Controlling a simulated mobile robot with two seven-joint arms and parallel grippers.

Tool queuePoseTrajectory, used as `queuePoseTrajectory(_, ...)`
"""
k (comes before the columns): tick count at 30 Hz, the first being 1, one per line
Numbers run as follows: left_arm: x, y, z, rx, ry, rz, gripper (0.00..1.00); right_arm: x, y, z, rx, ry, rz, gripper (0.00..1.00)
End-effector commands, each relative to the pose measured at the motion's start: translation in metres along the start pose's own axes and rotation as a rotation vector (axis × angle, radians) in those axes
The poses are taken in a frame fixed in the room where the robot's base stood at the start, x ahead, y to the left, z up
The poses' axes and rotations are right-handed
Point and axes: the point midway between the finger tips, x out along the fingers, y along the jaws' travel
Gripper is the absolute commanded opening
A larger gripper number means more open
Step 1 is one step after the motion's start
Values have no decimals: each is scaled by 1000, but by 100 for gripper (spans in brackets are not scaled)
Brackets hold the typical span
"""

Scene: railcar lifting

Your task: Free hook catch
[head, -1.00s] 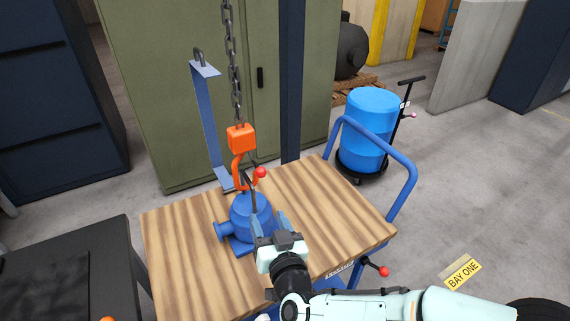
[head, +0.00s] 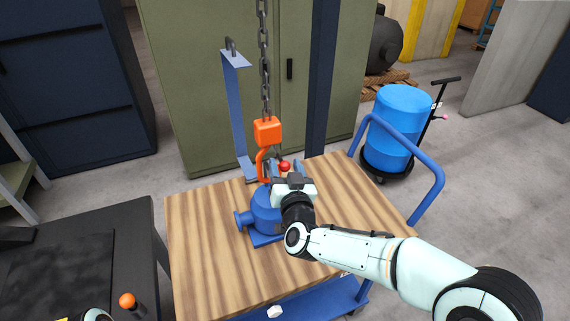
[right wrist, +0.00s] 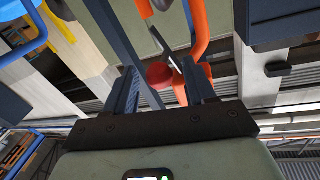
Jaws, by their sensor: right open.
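The orange hook (head: 267,133) hangs from a chain (head: 264,70) above the blue pump-like body (head: 264,208) on the wooden-topped cart. A red ball knob (head: 285,166) sits at the hook's right side. My right gripper (head: 284,169) reaches in from the right, open, its fingers at the knob. In the right wrist view the knob (right wrist: 160,75) lies between the two open fingers, with the hook (right wrist: 197,35) just beyond on the right. I cannot tell whether the fingers touch the knob. The hook's lower part is partly hidden by my gripper. My left gripper is not in view.
The wooden top (head: 200,260) is clear around the body. A blue bent bracket (head: 238,115) stands behind the hook. The cart's blue handle (head: 425,165) and a blue drum (head: 400,125) are at right. A black table (head: 85,250) is at left.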

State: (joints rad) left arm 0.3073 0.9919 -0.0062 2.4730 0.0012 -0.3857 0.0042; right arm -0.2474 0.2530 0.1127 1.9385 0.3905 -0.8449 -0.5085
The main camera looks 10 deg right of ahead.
Motion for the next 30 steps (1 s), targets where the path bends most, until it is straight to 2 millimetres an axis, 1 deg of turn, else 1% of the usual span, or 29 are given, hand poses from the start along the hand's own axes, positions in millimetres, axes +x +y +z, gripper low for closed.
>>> queuePoseTrajectory(1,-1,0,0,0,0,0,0,4,0,0,0,-1,0,55)
queuePoseTrajectory(4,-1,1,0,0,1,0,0,8,0,0,-1,-1,0,55)
queuePoseTrajectory(12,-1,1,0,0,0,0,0,9,0,1,-1,-1,-1,55)
queuePoseTrajectory(14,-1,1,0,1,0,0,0,9,0,1,-1,-1,-1,35)
queuePoseTrajectory(15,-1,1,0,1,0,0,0,9,0,0,0,-1,-1,22)
queuePoseTrajectory(17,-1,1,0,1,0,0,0,9,0,0,0,-1,-1,3)
queuePoseTrajectory(18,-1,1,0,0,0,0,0,9,0,0,0,-1,-1,0)
queuePoseTrajectory(25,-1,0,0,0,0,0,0,9,0,0,-10,2,-1,0)
queuePoseTrajectory(30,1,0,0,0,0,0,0,9,2,0,-58,11,-3,0)
